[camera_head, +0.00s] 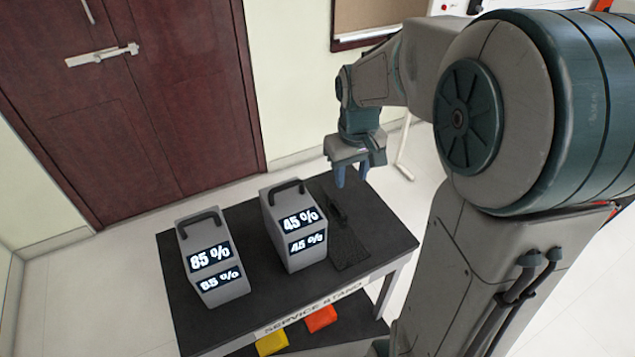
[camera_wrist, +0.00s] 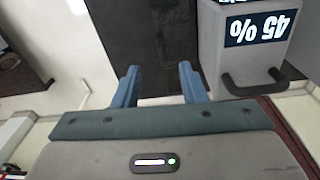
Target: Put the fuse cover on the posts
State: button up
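My gripper (camera_head: 352,178) hangs over the back right of the dark service stand (camera_head: 185,290), fingers pointing down. In the wrist view its two blue fingers (camera_wrist: 160,82) stand apart with nothing between them. A dark, flat, textured panel (camera_head: 349,248) lies on the right part of the stand top. A dark raised piece (camera_head: 336,210) shows at its far end, below my gripper. The panel also shows in the wrist view (camera_wrist: 125,35), beyond the fingertips. I cannot tell whether it is the fuse cover. I cannot make out any posts.
Two grey handled boxes stand left of the panel, one reading 45 % (camera_head: 286,238) and one reading 85 % (camera_head: 207,270). A yellow block (camera_head: 272,343) and an orange-red block (camera_head: 321,318) lie below the top's front edge. A brown door (camera_head: 130,110) is behind.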

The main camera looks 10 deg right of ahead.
jog(key=w+f, duration=0.3)
jog(key=w, duration=0.2)
jog(key=n+p, duration=0.1)
jog(key=p, duration=0.1)
send_over(339, 208)
jog(key=shift+g, duration=0.4)
jog(key=f, duration=0.9)
jog(key=shift+w+d, duration=0.1)
jog(key=shift+d, duration=0.2)
jog(key=shift+a+f+p, duration=0.15)
jog(key=shift+f+p, duration=0.2)
jog(key=shift+f, duration=0.95)
jog(key=shift+a+f+p, duration=0.15)
jog(key=shift+f+p, duration=0.2)
jog(key=shift+f, duration=0.95)
grip_shut()
